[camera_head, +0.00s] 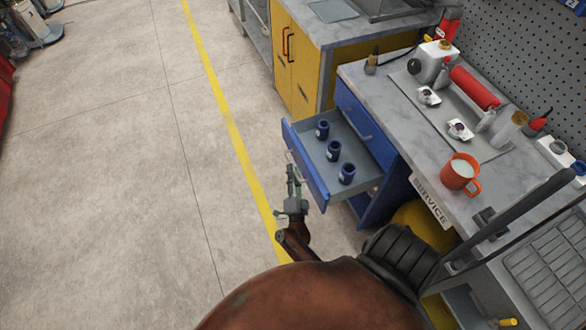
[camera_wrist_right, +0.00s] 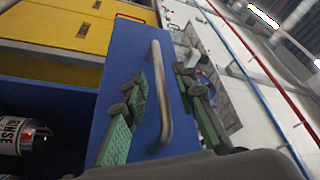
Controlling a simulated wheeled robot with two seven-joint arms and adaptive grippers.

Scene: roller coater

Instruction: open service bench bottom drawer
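The service bench (camera_head: 400,150) has a closed blue upper drawer (camera_head: 358,112) with a bar handle. My right gripper (camera_head: 292,182) is at the front of this drawer. In the right wrist view, the drawer's blue front (camera_wrist_right: 122,60) and silver bar handle (camera_wrist_right: 163,95) show, with the green fingers of my right gripper (camera_wrist_right: 168,100) spread apart on either side of the handle. Gaps show between fingers and handle. My left gripper is not in view.
An orange mug (camera_head: 461,173), a red cylinder (camera_head: 474,88) and other items stand on the bench top. A yellow cabinet (camera_head: 297,70) stands behind the bench. The floor left of the drawer is clear, with a yellow line (camera_head: 225,110).

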